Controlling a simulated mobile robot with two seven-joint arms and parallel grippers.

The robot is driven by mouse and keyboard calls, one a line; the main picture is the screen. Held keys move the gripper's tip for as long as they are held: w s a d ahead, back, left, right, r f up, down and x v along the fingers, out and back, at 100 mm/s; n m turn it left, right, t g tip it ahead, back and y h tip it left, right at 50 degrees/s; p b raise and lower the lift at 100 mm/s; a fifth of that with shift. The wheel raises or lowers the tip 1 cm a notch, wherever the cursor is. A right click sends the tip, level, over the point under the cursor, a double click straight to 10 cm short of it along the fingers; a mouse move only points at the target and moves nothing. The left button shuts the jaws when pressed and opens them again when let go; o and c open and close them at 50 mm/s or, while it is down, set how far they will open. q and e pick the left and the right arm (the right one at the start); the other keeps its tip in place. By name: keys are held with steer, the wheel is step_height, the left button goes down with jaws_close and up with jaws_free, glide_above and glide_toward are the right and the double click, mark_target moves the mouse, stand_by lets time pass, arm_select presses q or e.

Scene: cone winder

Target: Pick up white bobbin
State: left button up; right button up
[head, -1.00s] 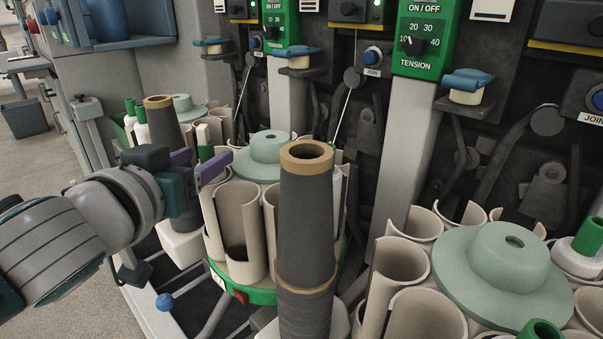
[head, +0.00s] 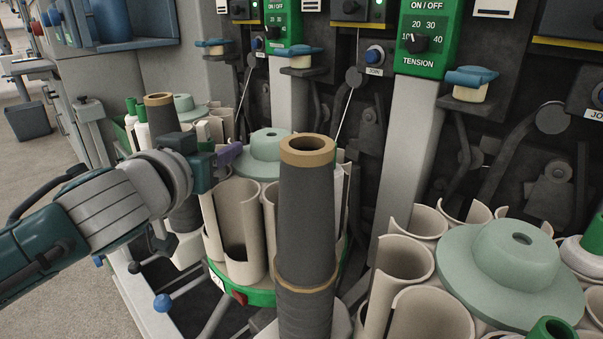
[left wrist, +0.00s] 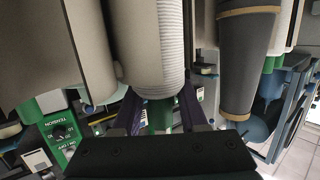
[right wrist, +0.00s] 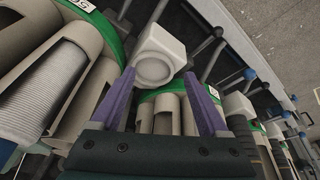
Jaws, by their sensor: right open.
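A white ribbed bobbin (left wrist: 158,45) with a green tip (left wrist: 160,115) stands in a beige tube compartment in the left wrist view. My left gripper (left wrist: 159,92) has its purple fingers apart on both sides of the green tip, with gaps showing, so it is open. In the head view my left gripper (head: 230,153) is over the far left part of the round magazine, whose tube (head: 239,210) shows in front; the bobbin is hidden there. My right gripper (right wrist: 159,76) is open and empty, facing a white block (right wrist: 156,58). Another white bobbin (right wrist: 50,92) shows at left in the right wrist view.
A tall dark cone (head: 305,210) stands close in front of the magazine. A grey-green dome (head: 268,150) tops the magazine's middle. A second magazine with a similar dome (head: 512,262) is at right. The machine face with a green tension box (head: 428,40) rises behind.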

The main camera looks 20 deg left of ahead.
arm_select(q)
steer(key=shift+f, duration=0.15)
jaws_close()
